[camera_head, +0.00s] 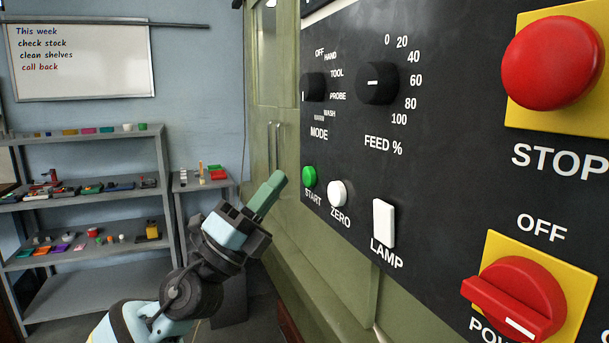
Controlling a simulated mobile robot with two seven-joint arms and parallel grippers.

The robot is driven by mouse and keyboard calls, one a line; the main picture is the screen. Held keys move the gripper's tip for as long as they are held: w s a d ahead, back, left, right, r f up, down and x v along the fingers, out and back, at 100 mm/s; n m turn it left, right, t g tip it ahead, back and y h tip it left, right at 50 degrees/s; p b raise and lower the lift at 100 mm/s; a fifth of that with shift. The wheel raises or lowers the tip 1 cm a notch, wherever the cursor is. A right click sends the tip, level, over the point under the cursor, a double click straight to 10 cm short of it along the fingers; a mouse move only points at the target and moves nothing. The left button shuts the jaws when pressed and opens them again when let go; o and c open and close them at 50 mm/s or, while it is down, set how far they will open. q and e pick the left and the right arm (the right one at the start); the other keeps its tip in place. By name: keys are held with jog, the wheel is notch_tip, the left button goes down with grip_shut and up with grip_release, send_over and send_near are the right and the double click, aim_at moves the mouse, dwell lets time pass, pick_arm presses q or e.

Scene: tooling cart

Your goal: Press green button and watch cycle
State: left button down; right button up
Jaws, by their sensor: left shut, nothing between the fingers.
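The green button (309,176), labelled START, sits at the lower left of the black control panel (440,130). My left gripper (275,186) comes up from the lower left. It is shut with nothing between its green fingers, and its tips lie just left of the green button in the picture. A gap shows between the tips and the button; how far apart they are in depth I cannot tell. The green machine door (275,100) with its window and handles is behind the gripper. My right gripper does not show.
A white ZERO button (337,194) and a white LAMP switch (383,223) sit right of START. A red STOP button (553,62) and a red POWER knob (516,300) are farther right. MODE and FEED knobs are above. Grey shelves (90,286) stand at the left.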

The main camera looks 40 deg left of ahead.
aim_at(305, 170)
pick_arm(q)
jog(key=shift+w+d, duration=0.35)
jog(key=shift+w, duration=0.25)
jog(key=shift+w+d, duration=0.1)
jog(key=shift+w, duration=0.05)
dwell(1.7)
jog(key=shift+w+d, duration=0.1)
jog(key=shift+w, duration=0.1)
jog(key=shift+w+d, duration=0.25)
jog(key=shift+w, duration=0.25)
dwell(1.6)
jog(key=shift+s+a+f, duration=0.1)
jog(key=shift+s+f, duration=0.05)
jog(key=shift+s, duration=0.05)
jog(key=shift+s+a, duration=0.25)
jog(key=shift+s, duration=0.3)
jog(key=shift+s+a, duration=0.4)
jog(key=shift+s, duration=0.35)
jog(key=shift+s+a, duration=0.35)
jog(key=shift+s, duration=0.4)
jog(key=shift+s+a, duration=0.4)
jog(key=shift+s, duration=0.35)
